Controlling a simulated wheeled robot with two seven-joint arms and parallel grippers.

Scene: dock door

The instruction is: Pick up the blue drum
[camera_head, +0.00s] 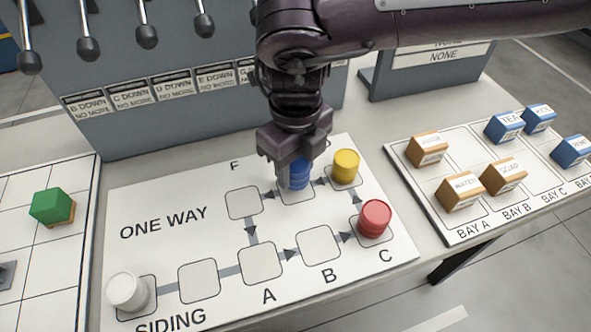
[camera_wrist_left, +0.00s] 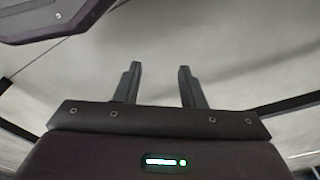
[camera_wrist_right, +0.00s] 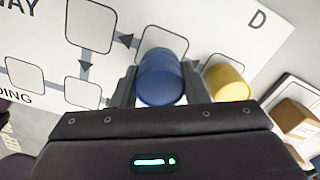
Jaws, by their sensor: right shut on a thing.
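The blue drum (camera_head: 294,176) is at a square in the top row of the white ONE WAY board (camera_head: 130,250), left of the yellow drum. My right gripper (camera_head: 291,158) comes down on it from above and is shut on it, with a finger on each side. The blue drum also shows between the fingers in the right wrist view (camera_wrist_right: 161,78). I cannot tell whether its base touches the board. My left gripper (camera_wrist_left: 157,85) is open and empty in the left wrist view, with only a plain pale surface behind it.
The yellow drum (camera_head: 346,166) stands close to the right of the blue drum. A red drum (camera_head: 374,218) is at C and a white drum (camera_head: 128,291) is at the siding. A green block (camera_head: 52,206) is at left; small boxes (camera_head: 430,149) are in bays at right.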

